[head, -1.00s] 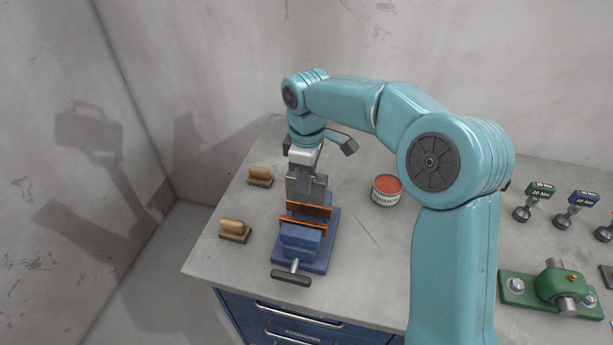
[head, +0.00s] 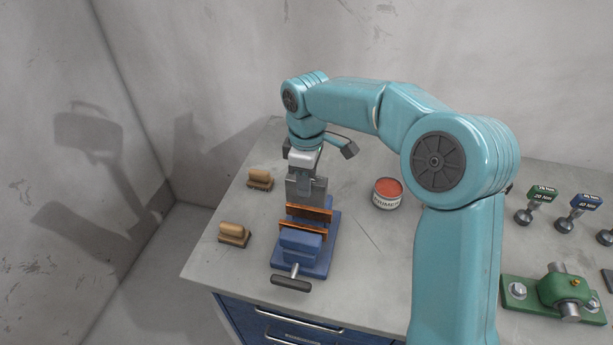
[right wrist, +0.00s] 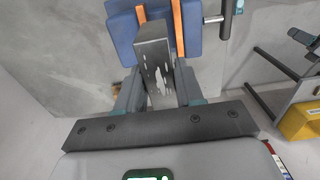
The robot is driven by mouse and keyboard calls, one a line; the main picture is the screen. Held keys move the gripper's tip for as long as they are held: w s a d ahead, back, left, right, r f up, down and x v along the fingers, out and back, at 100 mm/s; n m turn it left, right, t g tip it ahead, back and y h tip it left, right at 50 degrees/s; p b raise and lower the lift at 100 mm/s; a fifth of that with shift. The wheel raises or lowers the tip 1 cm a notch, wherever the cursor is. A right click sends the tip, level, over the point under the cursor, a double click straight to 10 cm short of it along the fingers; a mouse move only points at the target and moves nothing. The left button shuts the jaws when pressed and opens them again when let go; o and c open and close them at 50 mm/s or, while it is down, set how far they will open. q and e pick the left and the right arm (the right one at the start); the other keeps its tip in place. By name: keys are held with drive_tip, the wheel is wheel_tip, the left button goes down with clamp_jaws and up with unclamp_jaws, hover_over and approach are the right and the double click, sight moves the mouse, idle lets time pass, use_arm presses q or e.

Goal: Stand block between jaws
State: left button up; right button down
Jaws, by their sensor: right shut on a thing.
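The vise (head: 300,244) is blue, with two orange jaws (head: 309,213) standing parallel and a gap between them. Its dark handle (head: 291,283) points to the front. My right gripper (head: 306,192) is above the back of the vise, shut on a grey block. In the right wrist view the block (right wrist: 155,65) sits between the two fingers, with pale worn patches on one face. Its far end reaches toward the orange jaws (right wrist: 178,30). I cannot tell whether it is between them, because in the head view the back jaw and the gripper hide its lower end. My left gripper is out of view.
Two wooden-handled brushes (head: 234,233) lie left of the vise. A can with red contents (head: 388,193) stands to its right. A green mounted part (head: 562,290) and several small tagged tools (head: 533,207) are at the right. The bench top between can and vise is clear.

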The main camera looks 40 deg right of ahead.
sight(307, 203)
drive_tip(key=shift+a+f, duration=0.15)
drive_tip(key=shift+f, duration=0.1)
drive_tip(key=shift+s+a+f+b, duration=0.2)
drive_tip(key=shift+s+f+b, duration=0.15)
drive_tip(key=shift+b, duration=0.25)
drive_tip(key=shift+d+f, duration=0.1)
drive_tip(key=shift+f, duration=0.2)
drive_tip(key=shift+w+d+f+b, duration=0.1)
drive_tip(key=shift+w+f+b, duration=0.1)
drive_tip(key=shift+f+b, duration=0.2)
drive_tip(key=shift+w+d+f+b, duration=0.15)
drive_tip(key=shift+f+b, duration=0.1)
drive_tip(key=shift+f, duration=0.15)
drive_tip(key=shift+a+f, duration=0.15)
drive_tip(key=shift+f, duration=0.05)
drive_tip(key=shift+s+a, duration=0.15)
drive_tip(key=shift+s, duration=0.15)
drive_tip(key=shift+w+f, duration=0.2)
drive_tip(key=shift+w, duration=0.1)
drive_tip(key=shift+s, duration=0.3)
drive_tip(key=shift+w+f+b, duration=0.2)
drive_tip(key=shift+w+b, duration=0.05)
drive_tip(key=shift+b, duration=0.15)
drive_tip(key=shift+s+f, duration=0.2)
